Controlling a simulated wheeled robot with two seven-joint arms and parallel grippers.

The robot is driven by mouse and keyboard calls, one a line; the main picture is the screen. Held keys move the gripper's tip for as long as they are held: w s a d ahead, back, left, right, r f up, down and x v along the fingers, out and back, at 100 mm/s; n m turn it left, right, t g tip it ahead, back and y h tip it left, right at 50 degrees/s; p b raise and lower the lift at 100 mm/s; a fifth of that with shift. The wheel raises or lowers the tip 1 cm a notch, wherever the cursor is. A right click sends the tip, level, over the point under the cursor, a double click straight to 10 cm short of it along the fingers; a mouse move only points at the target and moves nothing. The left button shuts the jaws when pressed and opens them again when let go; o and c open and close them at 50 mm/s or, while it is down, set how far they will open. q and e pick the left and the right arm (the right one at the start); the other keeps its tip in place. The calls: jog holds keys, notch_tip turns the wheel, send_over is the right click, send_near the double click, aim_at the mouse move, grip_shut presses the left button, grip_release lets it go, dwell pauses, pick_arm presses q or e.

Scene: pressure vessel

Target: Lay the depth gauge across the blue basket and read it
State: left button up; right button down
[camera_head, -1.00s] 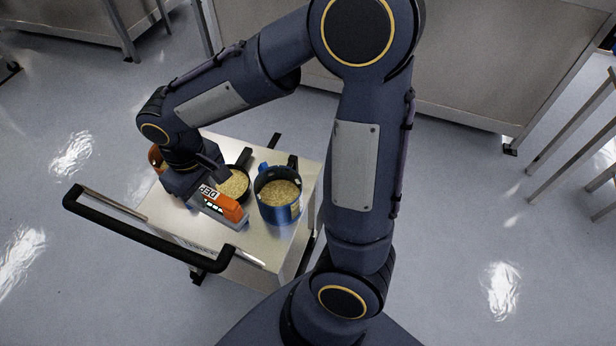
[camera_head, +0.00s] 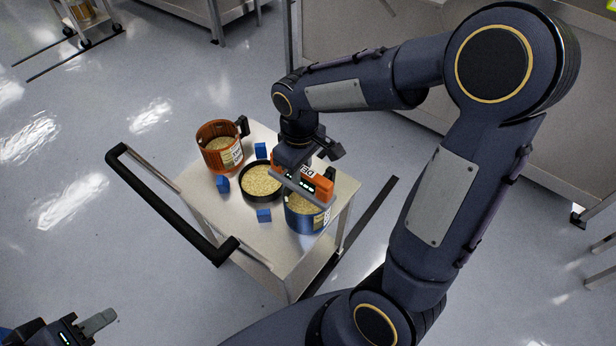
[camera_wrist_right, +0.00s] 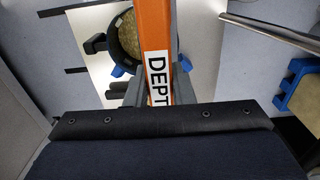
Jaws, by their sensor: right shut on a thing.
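The depth gauge (camera_head: 315,184) is an orange bar with a lit display and a grey lower edge. My right gripper (camera_head: 293,160) is shut on it. The gauge is over the blue basket (camera_head: 308,219), which holds tan grain and stands at the cart's right side. I cannot tell whether the gauge touches the rim, and it hides part of the basket's top. In the right wrist view the gauge (camera_wrist_right: 156,40) shows its "DEPT" lettering. My left gripper (camera_head: 95,322) is at the bottom left, away from the cart; its opening is unclear.
A steel cart (camera_head: 285,255) with a black handle (camera_head: 170,205) carries these things. A black round pan (camera_head: 261,183) of grain sits mid-top, with blue blocks (camera_head: 222,184) around it. An orange basket (camera_head: 220,146) of grain stands at the far left. Steel benches stand behind.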

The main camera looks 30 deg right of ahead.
jog(key=f, duration=0.1)
jog(key=w+d+f, duration=0.1)
jog(key=d+f, duration=0.1)
jog(key=shift+w+d+f, duration=0.15)
jog(key=shift+w+f, duration=0.1)
jog(key=shift+w, duration=0.05)
jog(key=shift+w+d+f, duration=0.15)
jog(key=shift+f, duration=1.55)
jog(key=shift+f+b, duration=0.1)
jog(key=shift+b, duration=0.2)
jog(key=c, duration=1.3)
grip_release()
jog(key=shift+o, duration=0.2)
notch_tip(320, 180, up, 11)
jog(key=p, duration=0.2)
jog(key=s+a+r+m+t+y, duration=0.2)
jog(key=s+m, duration=0.1)
jog(key=s, duration=0.5)
jog(key=s+a+r+m+t+y, duration=0.1)
jog(key=s+a+r+m+t, duration=0.1)
jog(key=s, duration=0.7)
jog(key=shift+r+m+t+y, duration=0.25)
jog(key=shift+m+t+y, duration=0.15)
jog(key=shift+m+t, duration=0.35)
